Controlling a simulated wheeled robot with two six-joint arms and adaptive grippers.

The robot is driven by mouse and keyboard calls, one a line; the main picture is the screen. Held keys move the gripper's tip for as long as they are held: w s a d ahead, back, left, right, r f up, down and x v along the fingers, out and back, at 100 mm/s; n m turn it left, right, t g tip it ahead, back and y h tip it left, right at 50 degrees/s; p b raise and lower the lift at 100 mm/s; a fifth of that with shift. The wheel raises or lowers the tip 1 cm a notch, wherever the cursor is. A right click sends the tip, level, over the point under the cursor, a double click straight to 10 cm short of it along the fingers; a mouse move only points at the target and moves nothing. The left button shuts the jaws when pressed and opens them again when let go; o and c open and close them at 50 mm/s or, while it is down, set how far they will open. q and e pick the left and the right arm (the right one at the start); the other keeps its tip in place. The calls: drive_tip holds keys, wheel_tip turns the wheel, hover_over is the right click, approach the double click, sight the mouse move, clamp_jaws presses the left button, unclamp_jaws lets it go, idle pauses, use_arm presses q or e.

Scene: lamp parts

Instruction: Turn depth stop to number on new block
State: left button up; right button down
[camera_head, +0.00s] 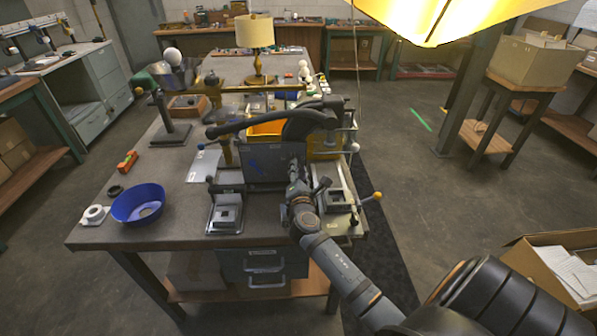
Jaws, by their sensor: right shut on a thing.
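A dark bench machine (312,117) with a long black lever (238,126) stands at the right end of the workbench. I cannot make out which part is the depth stop, and no number can be read. Two small grey blocks with square tops sit in front of it, one at the left (225,214) and one at the right (338,198). I cannot tell which is new. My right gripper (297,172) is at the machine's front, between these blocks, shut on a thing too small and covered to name. My left gripper is out of view.
A blue bowl (138,204), a white ring (95,214) and an orange item (127,161) lie on the bench's left part. A yellow-knobbed rod (372,197) juts past the right edge. A yellow shade (432,15) hangs overhead. A cardboard box (560,262) is at lower right.

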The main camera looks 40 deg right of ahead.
drive_tip(key=shift+f, duration=0.15)
drive_tip(key=c, duration=1.4)
unclamp_jaws()
drive_tip(key=shift+o, duration=0.2)
drive_tip(key=shift+s+a, duration=0.1)
drive_tip(key=v, duration=1.2)
